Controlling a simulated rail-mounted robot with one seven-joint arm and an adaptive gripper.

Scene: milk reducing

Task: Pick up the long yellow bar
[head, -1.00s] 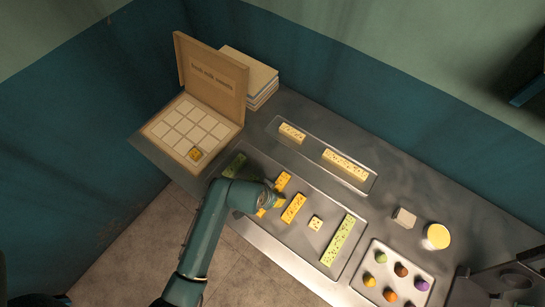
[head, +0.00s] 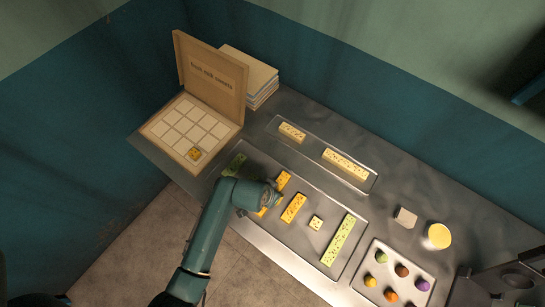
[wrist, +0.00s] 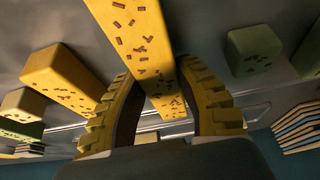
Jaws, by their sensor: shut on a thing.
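The long yellow bar (head: 284,180) has dark flecks and lies on the middle tray (head: 300,245). My gripper (head: 275,201) is over its middle and hides that part in the head view. In the wrist view, the yellow bar (wrist: 137,30) runs from the top edge down between the two ribbed yellow fingers of my gripper (wrist: 158,78). The fingers are shut on it, one on each side. I cannot tell whether the bar is clear of the tray.
A shorter orange bar (head: 294,208), a green bar (head: 237,164), a small pale block (head: 316,222) and a long yellow-green bar (head: 338,241) lie around it. Behind are a narrow tray with pale bars (head: 345,164) and an open wooden box (head: 184,128).

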